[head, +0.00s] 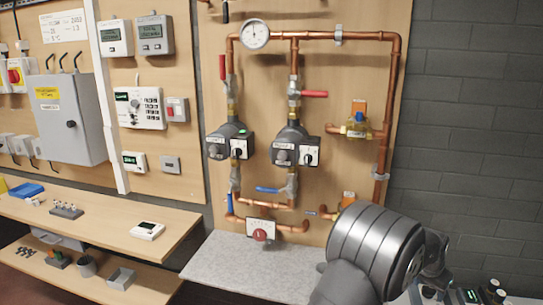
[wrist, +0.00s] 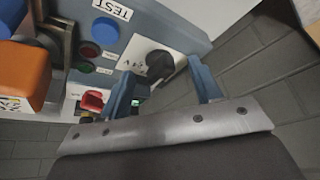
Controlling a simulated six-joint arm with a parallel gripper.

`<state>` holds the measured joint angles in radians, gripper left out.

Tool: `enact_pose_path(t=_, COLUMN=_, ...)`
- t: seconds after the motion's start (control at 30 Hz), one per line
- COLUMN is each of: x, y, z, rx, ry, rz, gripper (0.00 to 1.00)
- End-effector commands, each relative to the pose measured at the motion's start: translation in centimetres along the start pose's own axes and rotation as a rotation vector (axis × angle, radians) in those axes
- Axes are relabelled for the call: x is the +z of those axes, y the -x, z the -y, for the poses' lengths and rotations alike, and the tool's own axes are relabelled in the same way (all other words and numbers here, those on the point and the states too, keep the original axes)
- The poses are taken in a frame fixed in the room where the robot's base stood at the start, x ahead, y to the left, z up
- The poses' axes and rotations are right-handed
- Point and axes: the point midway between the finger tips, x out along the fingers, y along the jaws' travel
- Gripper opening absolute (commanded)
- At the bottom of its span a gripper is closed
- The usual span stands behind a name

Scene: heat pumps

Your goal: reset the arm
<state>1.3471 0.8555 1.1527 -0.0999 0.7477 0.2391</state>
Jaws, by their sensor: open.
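In the head view my arm rises at the bottom right and bends over to the right; my gripper is not clearly made out there. In the wrist view my gripper (wrist: 164,92) shows two blue fingers standing apart, with nothing between them that I can see held. Beyond the fingers is a blue-grey panel (wrist: 185,28) labelled TEST, with a black rotary knob (wrist: 147,64) near the left finger. I cannot tell whether the finger touches the knob or only overlaps it in the picture.
An orange block (wrist: 22,72) and a red knob (wrist: 93,101) are left of my gripper. In the head view, copper pipes (head: 388,100) carry two pumps on a wooden board. A grey worktop (head: 235,262) lies below, mostly clear; a wooden bench (head: 100,218) is at left.

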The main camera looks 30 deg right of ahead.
Motion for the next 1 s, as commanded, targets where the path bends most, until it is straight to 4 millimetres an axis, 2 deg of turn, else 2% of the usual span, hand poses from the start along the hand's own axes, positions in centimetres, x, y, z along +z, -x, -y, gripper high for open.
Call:
enact_pose_path(t=0.07, x=0.0, y=0.0, z=0.1, rx=0.015, ry=-0.036, rz=0.0, gripper=0.58)
enact_pose_path(t=0.3, x=-0.1, y=4.3, z=0.2, rx=0.017, ry=-0.042, rz=-0.001, gripper=0.58)
enact_pose_path(t=0.5, x=-0.1, y=6.5, z=0.2, rx=0.017, ry=-0.041, rz=0.0, gripper=0.58)
enact_pose_path(t=0.9, x=0.0, y=7.2, z=0.2, rx=0.017, ry=-0.041, rz=0.001, gripper=0.58)
enact_pose_path(t=1.0, x=0.0, y=7.2, z=0.2, rx=0.017, ry=-0.041, rz=0.001, gripper=0.76)
